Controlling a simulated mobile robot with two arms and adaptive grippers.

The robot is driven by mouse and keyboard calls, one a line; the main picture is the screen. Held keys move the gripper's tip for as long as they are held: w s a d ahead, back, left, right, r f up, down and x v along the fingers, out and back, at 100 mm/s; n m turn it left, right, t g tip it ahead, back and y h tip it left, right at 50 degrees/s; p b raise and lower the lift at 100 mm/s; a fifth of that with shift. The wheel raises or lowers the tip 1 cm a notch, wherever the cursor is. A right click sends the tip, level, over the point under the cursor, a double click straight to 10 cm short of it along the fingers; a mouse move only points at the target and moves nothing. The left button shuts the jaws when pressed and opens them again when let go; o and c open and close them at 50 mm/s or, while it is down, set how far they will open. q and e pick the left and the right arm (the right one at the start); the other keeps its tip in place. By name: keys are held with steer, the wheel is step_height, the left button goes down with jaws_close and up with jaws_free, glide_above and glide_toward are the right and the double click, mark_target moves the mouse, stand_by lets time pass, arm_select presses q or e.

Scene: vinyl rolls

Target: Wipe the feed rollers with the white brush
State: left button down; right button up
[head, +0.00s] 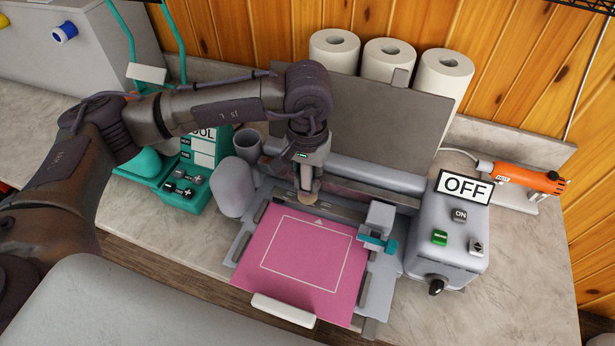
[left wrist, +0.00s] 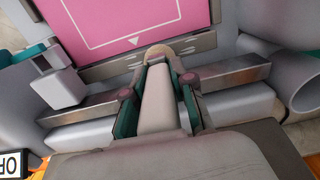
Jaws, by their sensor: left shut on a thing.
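My left gripper (head: 308,182) is shut on the white brush, pointing down over the grey machine. The brush's tan tip (head: 305,197) shows below the fingers. In the left wrist view the brush's white handle (left wrist: 157,105) lies between the two fingers of my gripper (left wrist: 158,92). The tip is by the metal bar at the pink sheet's back edge; I cannot tell whether it touches. A long grey roller (head: 375,174) runs across the machine behind the sheet, and shows in the left wrist view (left wrist: 240,107). Which parts are the feed rollers is not certain. My right gripper is out of view.
The pink sheet (head: 290,283) lies on the machine's front. A control box with an OFF sign (head: 463,188) stands to the right, a teal tool box (head: 180,200) to the left. White rolls (head: 388,57) stand behind the raised grey panel (head: 385,120). An orange tool (head: 525,178) lies far right.

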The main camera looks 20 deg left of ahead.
mark_target(326, 206)
arm_select(q)
steer(key=shift+f+b, duration=0.5)
steer(key=shift+f, duration=0.05)
steer(key=shift+r, duration=0.1)
steer(key=shift+d+b, duration=0.75)
steer(key=shift+d, duration=1.45)
steer(key=shift+s+d, duration=0.1)
steer(key=shift+d, duration=0.5)
steer(key=shift+a, duration=0.1)
steer(key=shift+a+b, duration=0.5)
steer(key=shift+a, duration=0.1)
steer(key=shift+a+b, duration=1.85)
steer(key=shift+a, duration=3)
